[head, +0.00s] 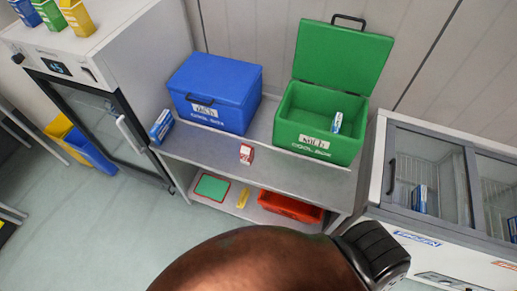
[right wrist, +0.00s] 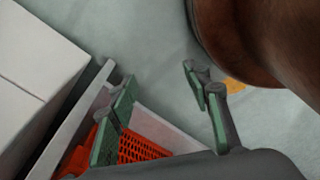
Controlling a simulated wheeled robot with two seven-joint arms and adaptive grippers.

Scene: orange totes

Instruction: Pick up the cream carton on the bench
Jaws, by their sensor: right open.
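A small red and white carton (head: 246,154) stands on the front part of the grey bench (head: 200,150), between the two cool boxes; it is too small to read. A blue and white carton (head: 161,127) stands at the bench's left end. The carton on the bench does not show in the right wrist view. My right gripper (right wrist: 160,80) is open with nothing between its green-padded fingers, low near the bench's lower shelf and the red basket (right wrist: 145,148). The fingers do not show clearly in the head view. My left gripper is not in view.
A shut blue cool box (head: 215,90) and an open green cool box (head: 318,144) holding a carton (head: 337,122) stand on the bench. A glass-topped freezer (head: 405,232) is at right, a glass-door fridge (head: 90,115) at left. The floor (head: 90,230) in front is clear.

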